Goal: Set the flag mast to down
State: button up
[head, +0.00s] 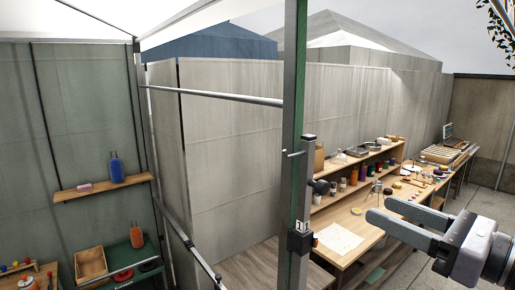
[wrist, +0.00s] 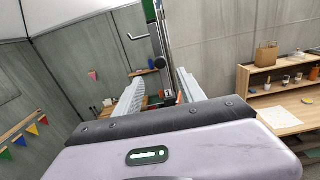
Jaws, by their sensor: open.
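A grey upright mast (head: 305,185) is fixed along a green and metal tent post in the middle of the head view. It has a thin peg near its top, a round black knob (head: 321,187) on its side and a dark block with a small white label (head: 300,241) lower down. In the wrist view the mast (wrist: 156,40) stands beyond my fingers, with its black knob (wrist: 160,62) between them in the picture. No flag on it is clear to me. My gripper (head: 380,209) is open and empty, to the right of the mast and apart from it in the head view.
A wooden workbench (head: 340,238) with shelves, jars and tools runs along the right, behind my gripper. A horizontal metal bar (head: 215,96) meets the tent post from the left. A wooden shelf (head: 100,188) with a blue bottle hangs at left.

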aim_at(316, 184)
jog(key=p+x, duration=0.2)
jog(key=x, duration=1.5)
jog(key=shift+w+a+f+p, duration=0.2)
jog(key=shift+w+f+p, duration=0.05)
jog(key=shift+p, duration=0.15)
grip_shut()
